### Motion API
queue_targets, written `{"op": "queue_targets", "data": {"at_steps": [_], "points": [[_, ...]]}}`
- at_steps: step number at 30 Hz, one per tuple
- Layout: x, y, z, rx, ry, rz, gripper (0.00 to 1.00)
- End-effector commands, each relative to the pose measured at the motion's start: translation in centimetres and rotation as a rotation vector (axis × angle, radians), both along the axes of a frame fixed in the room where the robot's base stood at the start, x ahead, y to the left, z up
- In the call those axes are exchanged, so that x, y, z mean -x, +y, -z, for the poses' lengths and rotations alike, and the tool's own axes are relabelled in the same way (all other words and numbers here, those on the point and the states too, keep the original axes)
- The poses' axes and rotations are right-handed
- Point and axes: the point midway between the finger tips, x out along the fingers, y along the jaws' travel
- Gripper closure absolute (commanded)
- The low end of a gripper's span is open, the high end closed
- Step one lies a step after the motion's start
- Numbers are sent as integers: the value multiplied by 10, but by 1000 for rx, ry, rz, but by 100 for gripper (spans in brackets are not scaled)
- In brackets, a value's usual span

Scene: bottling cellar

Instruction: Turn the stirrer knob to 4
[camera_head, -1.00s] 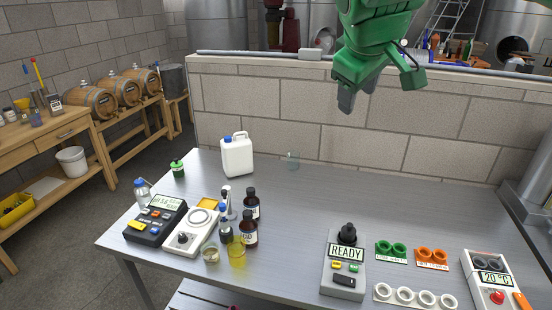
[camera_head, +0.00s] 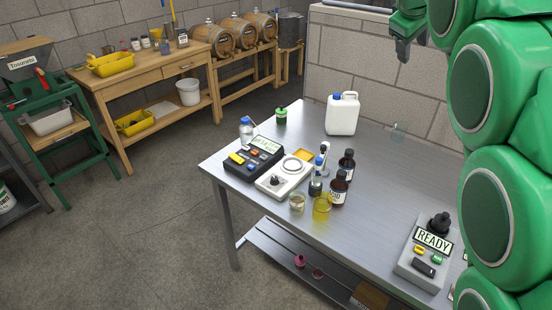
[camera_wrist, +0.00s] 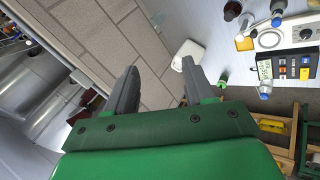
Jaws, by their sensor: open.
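The stirrer (camera_head: 267,189) is a white box with a round ringed plate at its back. It stands on the metal table, between a black meter and several bottles. Its dark stirrer knob (camera_head: 274,181) is at the front; the scale marks are too small to read. In the wrist view the stirrer (camera_wrist: 285,32) shows at the top right, with its knob (camera_wrist: 305,33) near the edge. My gripper (camera_head: 403,50) is high over the table's back, by the wall, well away from the stirrer. In the wrist view its two fingers (camera_wrist: 157,85) are apart and empty.
A black meter (camera_head: 250,163) stands left of the stirrer. A dark bottle (camera_head: 338,190), a yellow beaker (camera_head: 321,207) and a glass beaker (camera_head: 297,203) stand close at its right. A white jug (camera_head: 342,115) stands behind. A grey READY device (camera_head: 425,262) is at the right.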

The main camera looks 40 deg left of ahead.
Motion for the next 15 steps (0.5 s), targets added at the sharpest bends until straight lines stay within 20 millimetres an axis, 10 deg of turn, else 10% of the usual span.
{"op": "queue_targets", "data": {"at_steps": [15], "points": [[-47,114,81,52,29,-137,47]]}}
